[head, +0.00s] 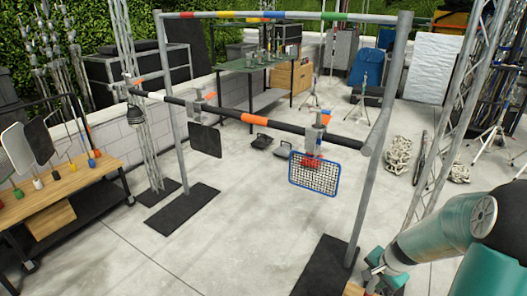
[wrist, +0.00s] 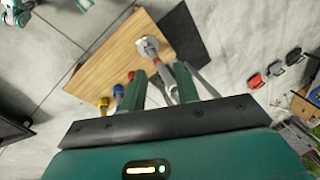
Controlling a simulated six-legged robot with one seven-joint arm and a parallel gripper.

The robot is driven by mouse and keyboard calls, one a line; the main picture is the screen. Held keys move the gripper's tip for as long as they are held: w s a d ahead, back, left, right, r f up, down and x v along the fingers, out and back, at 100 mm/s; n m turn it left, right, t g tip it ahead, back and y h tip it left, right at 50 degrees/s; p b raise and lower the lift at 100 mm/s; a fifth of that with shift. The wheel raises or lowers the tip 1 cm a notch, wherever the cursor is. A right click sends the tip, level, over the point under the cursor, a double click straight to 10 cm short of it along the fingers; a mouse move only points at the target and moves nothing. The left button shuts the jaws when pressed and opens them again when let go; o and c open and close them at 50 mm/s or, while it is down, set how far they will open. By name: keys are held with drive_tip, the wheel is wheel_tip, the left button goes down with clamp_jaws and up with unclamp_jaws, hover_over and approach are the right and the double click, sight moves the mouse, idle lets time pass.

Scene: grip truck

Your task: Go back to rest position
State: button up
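My gripper (head: 374,266) is at the lower right of the head view, at the end of my teal arm. In the wrist view my gripper (wrist: 160,76) shows two green fingers standing apart. A tool with a pale round end and a reddish-grey shaft (wrist: 147,44) lies in line with the gap between them. Clear room shows beside the shaft, and I see no firm contact. How far the shaft is below the fingertips is hard to tell. A wooden top (wrist: 108,62) with yellow, blue and red pieces on it lies below.
A metal frame (head: 365,185) with a striped top bar stands ahead. A black panel (head: 205,140) and a blue mesh panel (head: 312,188) hang from its lower bar. A wooden cart (head: 60,200) with paddles is at left. Open concrete floor (head: 235,240) lies between.

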drive_tip(key=s+a+r+n, duration=0.1)
drive_tip(key=a+r+n, duration=0.2)
drive_tip(key=a+r, duration=0.5)
drive_tip(key=s+a+r+n+t, duration=0.1)
drive_tip(key=s+a+r+n, duration=0.3)
drive_tip(key=s+a+r, duration=0.2)
drive_tip(key=s+a+r+n+t, duration=0.1)
drive_tip(key=s+a+r+n, duration=0.3)
drive_tip(key=s+r, duration=0.6)
wheel_tip(320, 180, up, 2)
drive_tip(key=shift+a+r+n+h, duration=0.2)
drive_tip(key=shift+a+n+h, duration=0.15)
drive_tip(key=shift+a, duration=0.5)
drive_tip(key=shift+d, duration=0.1)
